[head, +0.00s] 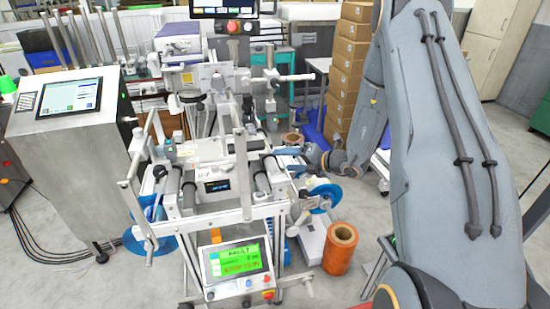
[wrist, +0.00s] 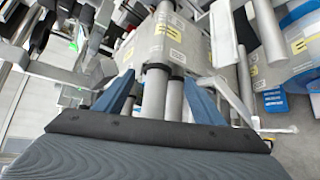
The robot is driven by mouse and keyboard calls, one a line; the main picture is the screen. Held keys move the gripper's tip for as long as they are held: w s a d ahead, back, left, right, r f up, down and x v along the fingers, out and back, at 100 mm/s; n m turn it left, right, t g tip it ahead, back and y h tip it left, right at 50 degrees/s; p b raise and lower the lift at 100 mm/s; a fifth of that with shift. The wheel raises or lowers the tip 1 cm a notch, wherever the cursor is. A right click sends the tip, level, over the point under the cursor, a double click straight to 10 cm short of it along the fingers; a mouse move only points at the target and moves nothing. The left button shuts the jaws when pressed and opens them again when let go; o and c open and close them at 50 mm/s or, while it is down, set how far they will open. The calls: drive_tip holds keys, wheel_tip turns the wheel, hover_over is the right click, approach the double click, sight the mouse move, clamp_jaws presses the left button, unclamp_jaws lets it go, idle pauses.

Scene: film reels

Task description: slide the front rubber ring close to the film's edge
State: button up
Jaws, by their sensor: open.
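My gripper (wrist: 158,82) shows its two blue fingers spread open in the wrist view, with grey rollers (wrist: 155,92) between or beyond them. Pale film (wrist: 165,42) with yellow printed marks runs over the rollers just past the fingertips. In the head view my gripper (head: 290,151) is at the right side of the labelling machine (head: 215,186), partly hidden by its frame. I cannot pick out the front rubber ring with certainty; a dark band shows at a roller's top between the fingers. Nothing is seen held.
Metal bars of the machine stand close around the fingers in the wrist view. A blue reel (head: 326,197) and an orange roll (head: 340,248) are at the machine's right. A control screen (head: 236,260) is in front, and a steel cabinet (head: 70,150) stands left.

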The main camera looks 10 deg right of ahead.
sight(275, 158)
drive_tip(key=p+x, duration=0.1)
drive_tip(key=x, duration=0.4)
drive_tip(key=shift+w+a+f, duration=0.1)
drive_tip(key=shift+a, duration=0.35)
drive_tip(key=c, duration=1.5)
drive_tip(key=shift+w+b, duration=0.6)
drive_tip(key=shift+w, duration=0.1)
drive_tip(key=o, duration=1.5)
drive_tip(key=shift+d, duration=0.1)
